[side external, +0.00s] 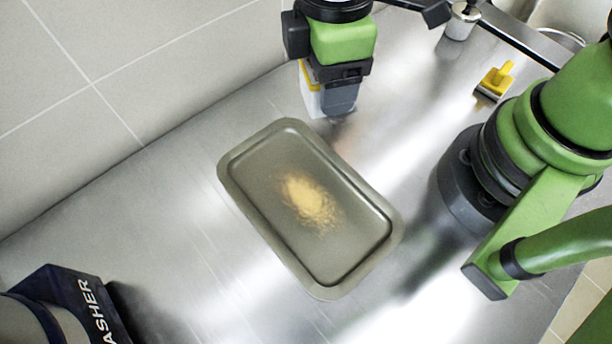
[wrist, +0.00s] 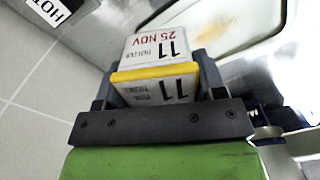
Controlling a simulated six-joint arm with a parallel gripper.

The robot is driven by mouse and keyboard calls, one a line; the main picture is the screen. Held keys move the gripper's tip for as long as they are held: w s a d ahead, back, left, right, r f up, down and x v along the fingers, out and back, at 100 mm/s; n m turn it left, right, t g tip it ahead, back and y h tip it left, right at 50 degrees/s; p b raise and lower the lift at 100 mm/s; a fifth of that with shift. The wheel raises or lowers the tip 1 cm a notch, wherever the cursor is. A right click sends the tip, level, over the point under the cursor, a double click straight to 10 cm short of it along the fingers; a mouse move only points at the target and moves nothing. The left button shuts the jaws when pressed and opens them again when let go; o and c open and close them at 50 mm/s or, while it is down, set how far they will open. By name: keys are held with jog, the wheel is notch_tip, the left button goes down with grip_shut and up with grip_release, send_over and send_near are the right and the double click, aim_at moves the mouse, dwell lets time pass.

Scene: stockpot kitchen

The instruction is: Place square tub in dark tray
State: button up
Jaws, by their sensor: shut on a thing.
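The square tub (side external: 311,98) is white with a yellow lid. My gripper (side external: 334,92) is shut on it at the top of the side view and partly hides it. In the wrist view, the tub (wrist: 155,48) sits between both fingers of my gripper (wrist: 155,82), with printed labels showing 11 and 25 NOV. The dark tray (side external: 335,268) lies flat on the metal counter, with a tan patch in its middle. The tub is beyond the tray's far rim, outside it in the side view; its height is hard to tell. Part of the tray (wrist: 262,18) shows in the wrist view.
A tiled wall (side external: 60,120) runs along the left. A dark box (side external: 75,300) with white letters stands at bottom left. A yellow-handled tool (side external: 497,80) and a metal container (side external: 461,22) are at top right. The counter left of the tray is clear.

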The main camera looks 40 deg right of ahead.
jog(key=s+a+n, duration=0.5)
jog(key=a, duration=0.3)
send_over(306, 198)
notch_tip(306, 198, down, 5)
jog(key=shift+r, duration=0.1)
jog(key=shift+f, duration=2.5)
jog(key=o, duration=1)
jog(key=shift+f, duration=0.15)
